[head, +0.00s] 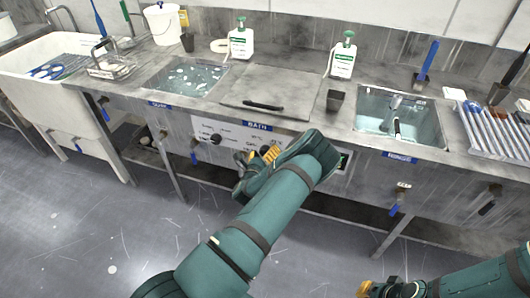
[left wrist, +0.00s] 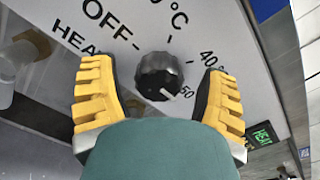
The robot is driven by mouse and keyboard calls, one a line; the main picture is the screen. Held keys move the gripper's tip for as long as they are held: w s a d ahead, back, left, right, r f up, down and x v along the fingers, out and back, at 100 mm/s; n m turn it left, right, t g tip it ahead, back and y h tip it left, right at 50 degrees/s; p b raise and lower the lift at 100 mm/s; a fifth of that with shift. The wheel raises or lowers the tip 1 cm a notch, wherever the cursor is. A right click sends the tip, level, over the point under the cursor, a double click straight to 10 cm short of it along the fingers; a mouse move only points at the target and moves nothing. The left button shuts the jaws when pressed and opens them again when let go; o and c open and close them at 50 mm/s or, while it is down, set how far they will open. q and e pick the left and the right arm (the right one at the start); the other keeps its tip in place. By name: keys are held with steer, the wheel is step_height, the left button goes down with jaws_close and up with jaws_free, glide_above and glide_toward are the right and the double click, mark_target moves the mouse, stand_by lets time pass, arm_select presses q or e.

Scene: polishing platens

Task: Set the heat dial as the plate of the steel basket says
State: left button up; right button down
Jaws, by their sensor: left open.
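The heat dial (left wrist: 160,76) is a round black knob on a pale panel, in the left wrist view. OFF, 40 and 50 are printed around it, with part of HEAT to its left. Its white mark (left wrist: 166,93) is at the lower right, toward the 50. My left gripper (left wrist: 158,100) is open, with one yellow-padded finger on each side of the dial; contact cannot be told. In the head view my left gripper (head: 256,170) is at the BATH panel and hides the dial. A wire basket (head: 110,66) stands at the left; no plate is readable. My right gripper (head: 390,289) is at the bottom edge, its opening unclear.
Another black knob (head: 215,138) is on the same front. A closed lid (head: 270,92) with a black handle lies above it. Water basins stand on both sides, the right one above the RINSE label (head: 400,156). A small green display (left wrist: 262,134) is right of the dial.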

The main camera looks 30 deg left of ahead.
arm_select(q)
steer(key=v, duration=1.2)
stand_by(0.3)
steer(key=s+d+f+n+g, duration=0.3)
steer(key=f+n+g, duration=0.2)
steer(key=n, duration=0.3)
steer(key=s+d+f+n+g, duration=0.35)
steer(key=f+n, duration=0.25)
steer(key=n, duration=0.2)
steer(key=s+d+r+n+g+h, duration=0.3)
steer(key=s+d+n+h, duration=0.1)
steer(key=d, duration=0.5)
steer(key=s+d+r+n+g+h, duration=0.3)
steer(key=s+d+n+g+h, duration=0.1)
steer(key=d+n, duration=0.3)
steer(key=shift+d, duration=1.2)
